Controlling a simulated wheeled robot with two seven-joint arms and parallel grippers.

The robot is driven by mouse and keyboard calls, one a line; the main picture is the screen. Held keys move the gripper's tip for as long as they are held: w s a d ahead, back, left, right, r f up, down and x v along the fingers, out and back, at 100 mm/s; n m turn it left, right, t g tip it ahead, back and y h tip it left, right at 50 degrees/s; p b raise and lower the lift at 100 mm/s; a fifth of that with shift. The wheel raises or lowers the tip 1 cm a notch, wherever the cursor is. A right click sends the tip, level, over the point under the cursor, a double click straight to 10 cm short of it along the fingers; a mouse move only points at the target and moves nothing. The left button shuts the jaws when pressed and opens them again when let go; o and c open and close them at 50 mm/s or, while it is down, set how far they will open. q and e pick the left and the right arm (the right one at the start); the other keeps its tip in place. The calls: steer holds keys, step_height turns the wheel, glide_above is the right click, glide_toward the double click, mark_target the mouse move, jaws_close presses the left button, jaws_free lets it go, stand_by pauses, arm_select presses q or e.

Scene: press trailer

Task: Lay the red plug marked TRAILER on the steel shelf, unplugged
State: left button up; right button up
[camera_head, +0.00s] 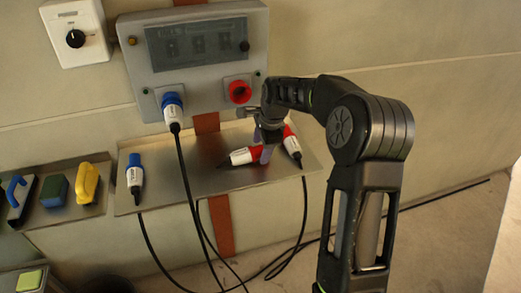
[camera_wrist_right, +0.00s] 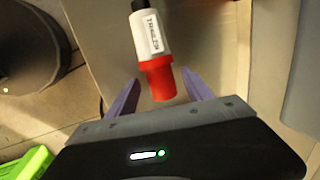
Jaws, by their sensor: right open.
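Two red-and-white plugs lie on the steel shelf (camera_head: 205,182), a left one (camera_head: 240,157) and a right one (camera_head: 292,147) with a black cable running down. Their lettering is too small to read in the head view. In the right wrist view, the red plug marked TRAILER (camera_wrist_right: 153,45) has its red end close to the open fingers, its dark end pointing away. My right gripper (camera_head: 268,147) is low over the shelf, among the two plugs, open and holding nothing. A red socket (camera_head: 239,91) on the grey panel is empty. My left gripper is out of view.
A blue plug (camera_head: 172,108) sits in the panel (camera_head: 196,60); another blue plug (camera_head: 135,176) lies on the shelf's left end. A second shelf at left holds a yellow item (camera_head: 87,184) and a sponge-like block (camera_head: 54,190). Cables hang below the shelf.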

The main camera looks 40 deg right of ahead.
steer(key=b+v, duration=0.1)
steer(key=v, duration=0.9)
steer(key=shift+r, duration=0.25)
